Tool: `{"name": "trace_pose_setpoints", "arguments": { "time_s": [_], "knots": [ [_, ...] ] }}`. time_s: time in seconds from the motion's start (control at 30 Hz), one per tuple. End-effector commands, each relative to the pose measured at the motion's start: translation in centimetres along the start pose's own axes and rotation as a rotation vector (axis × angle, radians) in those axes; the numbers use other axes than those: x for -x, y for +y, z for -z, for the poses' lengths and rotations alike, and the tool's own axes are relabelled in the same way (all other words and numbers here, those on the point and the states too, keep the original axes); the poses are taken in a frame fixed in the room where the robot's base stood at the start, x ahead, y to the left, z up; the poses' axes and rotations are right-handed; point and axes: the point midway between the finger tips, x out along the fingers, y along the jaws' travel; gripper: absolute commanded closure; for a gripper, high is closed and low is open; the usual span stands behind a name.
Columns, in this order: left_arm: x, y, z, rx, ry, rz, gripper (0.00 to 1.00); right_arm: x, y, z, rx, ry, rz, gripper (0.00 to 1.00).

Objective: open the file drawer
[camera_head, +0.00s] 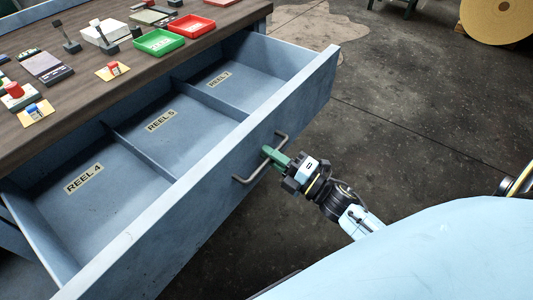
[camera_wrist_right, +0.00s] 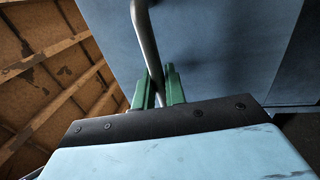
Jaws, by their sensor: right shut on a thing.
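The file drawer (camera_head: 200,190) is blue metal and stands pulled well out from under the desk in the head view. Its inside shows compartments labelled REEL 4, REEL 5 and REEL 7, with no objects in them. A grey bar handle (camera_head: 242,180) is fixed to its front face. My right gripper (camera_head: 268,152) has green fingers and is shut on the handle near its middle. In the right wrist view the handle bar (camera_wrist_right: 147,45) runs down between the green fingers (camera_wrist_right: 160,88). My left gripper is not in view.
The dark wooden desk top (camera_head: 170,62) above the drawer carries a green tray (camera_head: 160,42), a red tray (camera_head: 193,25) and several small items. Bare concrete floor (camera_head: 430,110) lies in front of the drawer. A large yellowish roll (camera_head: 497,18) stands at the far right.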

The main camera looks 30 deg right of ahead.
Motion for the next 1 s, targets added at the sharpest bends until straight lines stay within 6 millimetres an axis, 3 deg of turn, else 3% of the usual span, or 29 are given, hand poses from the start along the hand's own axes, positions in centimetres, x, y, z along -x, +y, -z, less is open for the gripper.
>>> {"name": "trace_pose_setpoints", "arguments": {
  "time_s": [0.3, 0.33, 0.47, 0.77, 1.0],
  "knots": [
    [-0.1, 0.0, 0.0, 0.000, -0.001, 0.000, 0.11, 0.0, 0.0, 0.0, 0.002, 0.003, 0.000, 1.00],
    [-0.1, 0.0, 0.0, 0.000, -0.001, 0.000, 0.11, 0.0, 0.0, 0.0, 0.002, 0.003, 0.000, 0.85],
    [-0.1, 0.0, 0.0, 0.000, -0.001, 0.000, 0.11, 0.0, 0.0, 0.0, 0.002, 0.002, 0.000, 0.70],
    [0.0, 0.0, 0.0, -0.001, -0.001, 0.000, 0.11, 0.2, 0.0, 0.0, 0.001, 0.001, 0.000, 0.70],
    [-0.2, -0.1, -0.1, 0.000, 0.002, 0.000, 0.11, 3.6, 0.0, 0.1, -0.002, 0.000, 0.004, 0.70]
  ]
}}
